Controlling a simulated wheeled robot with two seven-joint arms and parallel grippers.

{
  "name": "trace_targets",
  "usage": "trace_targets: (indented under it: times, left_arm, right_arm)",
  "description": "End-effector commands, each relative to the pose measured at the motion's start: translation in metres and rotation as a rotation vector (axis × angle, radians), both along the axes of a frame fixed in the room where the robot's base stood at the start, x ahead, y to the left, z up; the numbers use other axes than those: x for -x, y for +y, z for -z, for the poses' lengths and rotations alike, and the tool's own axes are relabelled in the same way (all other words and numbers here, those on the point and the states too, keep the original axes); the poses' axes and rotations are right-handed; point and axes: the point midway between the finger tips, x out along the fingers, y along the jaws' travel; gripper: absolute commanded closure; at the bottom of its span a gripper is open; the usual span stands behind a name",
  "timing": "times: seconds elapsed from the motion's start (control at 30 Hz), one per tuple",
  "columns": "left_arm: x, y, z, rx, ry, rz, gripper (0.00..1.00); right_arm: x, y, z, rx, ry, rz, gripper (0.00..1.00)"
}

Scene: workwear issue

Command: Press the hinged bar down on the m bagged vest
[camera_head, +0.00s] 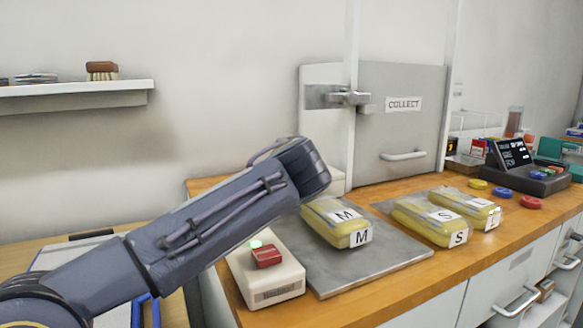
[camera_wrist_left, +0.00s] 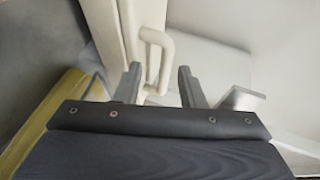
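The M bagged vest (camera_head: 328,222) is a yellow packet in clear film with M labels. It lies on a grey plate (camera_head: 370,268) on the wooden counter. My left arm reaches in from the left and ends above and behind the packet. My left gripper (camera_wrist_left: 160,84) shows in the left wrist view with its two fingers apart. A pale bar with a loop handle (camera_wrist_left: 168,50) stands just beyond the fingertips, seemingly the hinged bar; contact cannot be told. Yellow film (camera_wrist_left: 38,125) shows left of the gripper. In the head view my arm hides the gripper and most of the bar.
A white box with a red button (camera_head: 266,256) stands left of the plate. A grey COLLECT hatch (camera_head: 415,130) is behind. Coloured discs (camera_head: 503,191) and a display terminal (camera_head: 513,155) are at far right.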

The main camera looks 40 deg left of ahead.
Motion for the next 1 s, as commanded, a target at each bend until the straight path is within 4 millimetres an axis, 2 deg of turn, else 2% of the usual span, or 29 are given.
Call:
trace_targets:
  times: [0.13,0.33,0.9,1.0]
  left_arm:
    - [0.02,-0.016,-0.01,-0.001,-0.002,0.002,0.64]
    - [0.036,-0.029,-0.015,0.0,-0.002,0.0,0.64]
    - [0.038,-0.03,-0.016,0.0,-0.003,-0.001,0.64]
    - [0.038,-0.03,-0.024,0.0,-0.003,-0.001,0.64]
  right_arm:
    - [0.0,0.0,-0.006,0.0,0.0,0.0,0.46]
    - [0.0,0.0,-0.01,0.0,0.0,0.0,0.46]
    - [0.0,0.0,-0.01,0.0,0.0,0.0,0.46]
    - [0.0,0.0,-0.017,0.0,0.0,0.0,0.46]
